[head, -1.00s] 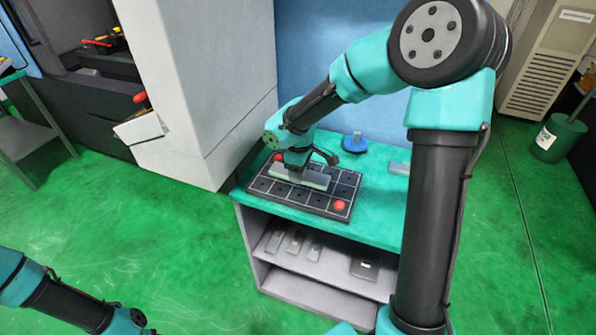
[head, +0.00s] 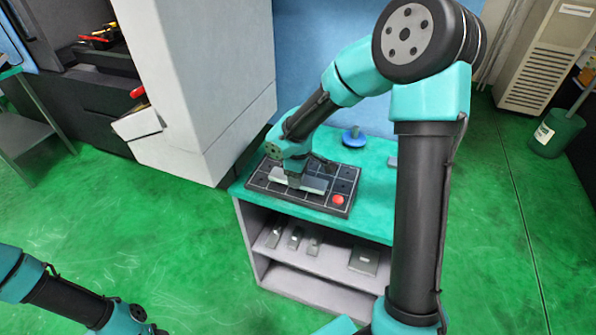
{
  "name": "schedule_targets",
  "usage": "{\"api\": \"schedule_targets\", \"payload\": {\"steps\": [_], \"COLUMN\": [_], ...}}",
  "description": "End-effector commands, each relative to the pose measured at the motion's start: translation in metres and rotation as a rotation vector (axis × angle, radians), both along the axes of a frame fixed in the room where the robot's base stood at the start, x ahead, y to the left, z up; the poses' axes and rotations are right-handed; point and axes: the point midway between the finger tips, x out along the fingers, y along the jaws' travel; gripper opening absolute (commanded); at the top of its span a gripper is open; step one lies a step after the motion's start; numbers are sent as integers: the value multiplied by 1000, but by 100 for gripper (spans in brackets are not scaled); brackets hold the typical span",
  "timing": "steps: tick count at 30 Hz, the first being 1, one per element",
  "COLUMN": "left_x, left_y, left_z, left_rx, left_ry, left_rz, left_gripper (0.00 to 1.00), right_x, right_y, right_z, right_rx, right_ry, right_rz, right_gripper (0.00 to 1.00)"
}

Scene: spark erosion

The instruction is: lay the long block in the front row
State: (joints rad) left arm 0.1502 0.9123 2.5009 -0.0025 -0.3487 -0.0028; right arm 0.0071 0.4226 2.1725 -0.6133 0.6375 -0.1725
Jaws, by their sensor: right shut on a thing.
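A dark tray (head: 258,186) with square cells in two rows lies on the teal bench top. A red disc (head: 338,200) sits in the right end cell of its front row. My right gripper (head: 293,181) is over the tray and shut on the long silvery block (head: 314,186). The block lies flat along the tray's length, near the middle. I cannot tell whether its underside touches the tray. My gripper and wrist hide part of the block and the tray's back left. My left arm shows at the bottom left, with its gripper out of the picture.
A blue round object (head: 354,138) stands at the back of the bench. A grey block (head: 392,161) is partly hidden by my right arm. Several grey pieces (head: 295,238) and a flat plate (head: 364,260) lie on the shelf below. A tall pale cabinet (head: 205,90) stands left of the bench.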

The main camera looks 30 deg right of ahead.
Motion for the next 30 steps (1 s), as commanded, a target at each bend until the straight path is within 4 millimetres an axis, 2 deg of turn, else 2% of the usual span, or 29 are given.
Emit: {"api": "schedule_targets", "payload": {"steps": [15, 29, 30], "left_x": [0, 0, 0], "left_y": [0, 0, 0], "left_z": [0, 0, 0], "left_rx": [0, 0, 0], "left_ry": [0, 0, 0], "left_rz": [0, 0, 0], "left_gripper": [43, 43, 43], "right_x": [0, 0, 0], "right_y": [0, 0, 0], "right_z": [-30, -34, -34], "right_rx": [-1, 0, 0], "right_ry": [1, -1, -1], "right_rz": [0, 1, 1], "right_gripper": [13, 13, 54]}}
